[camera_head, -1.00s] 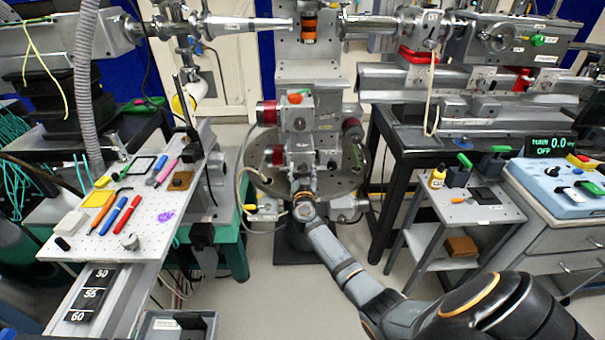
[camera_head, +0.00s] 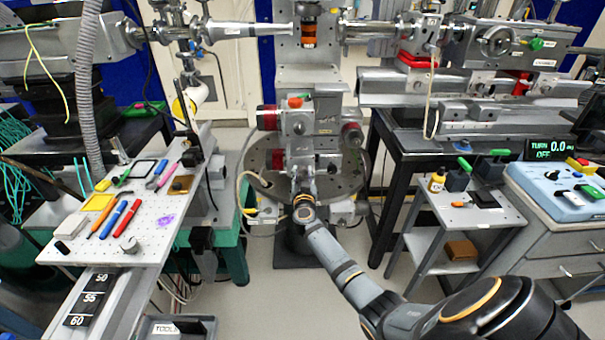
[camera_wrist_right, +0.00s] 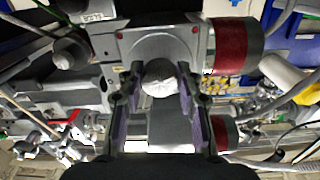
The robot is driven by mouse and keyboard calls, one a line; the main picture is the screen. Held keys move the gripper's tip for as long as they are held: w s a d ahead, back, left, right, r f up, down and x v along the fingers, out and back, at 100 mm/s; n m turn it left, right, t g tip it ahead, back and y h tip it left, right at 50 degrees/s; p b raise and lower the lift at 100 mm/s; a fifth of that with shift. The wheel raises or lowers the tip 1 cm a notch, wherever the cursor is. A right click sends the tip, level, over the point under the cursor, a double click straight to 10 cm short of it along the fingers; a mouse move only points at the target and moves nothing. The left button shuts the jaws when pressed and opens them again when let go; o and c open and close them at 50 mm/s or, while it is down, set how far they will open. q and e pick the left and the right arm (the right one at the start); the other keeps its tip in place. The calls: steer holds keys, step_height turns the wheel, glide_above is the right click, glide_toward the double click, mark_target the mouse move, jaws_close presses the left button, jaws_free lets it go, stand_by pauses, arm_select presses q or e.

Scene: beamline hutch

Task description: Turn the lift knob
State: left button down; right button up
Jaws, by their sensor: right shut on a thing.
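The lift knob (camera_wrist_right: 161,76) is a pale grey, rounded knob on the front of the grey stage stack in the right wrist view. My right gripper (camera_wrist_right: 159,92) has one finger on each side of it and is shut on it. In the head view my right gripper (camera_head: 303,180) reaches the lower front of the stage stack (camera_head: 318,128), below the red-ended cylinders. There the gripper hides the knob. My left gripper is not in view.
A red-ended cylinder (camera_wrist_right: 227,45) sticks out close beside the gripped knob. A round perforated plate (camera_head: 345,180) surrounds the stack's base. A pegboard bench with tools (camera_head: 150,215) stands left. A small cart (camera_head: 470,212) and a control box (camera_head: 560,188) stand right.

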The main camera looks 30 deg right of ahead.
steer(key=shift+m+p, duration=0.5)
steer(key=shift+m, duration=0.5)
steer(key=m+p, duration=0.1)
steer(key=m, duration=0.1)
steer(key=shift+m, duration=0.3)
steer(key=m, duration=0.2)
steer(key=shift+m, duration=0.4)
steer(key=m, duration=0.3)
steer(key=shift+f+m+p, duration=0.1)
steer(key=shift+m+p, duration=0.2)
steer(key=shift+p, duration=0.05)
steer(key=m, duration=0.2)
steer(key=shift+m, duration=0.3)
steer(key=m, duration=0.3)
steer(key=shift+m, duration=0.3)
steer(key=m+b, duration=0.1)
steer(key=m, duration=0.5)
steer(key=shift+b, duration=0.3)
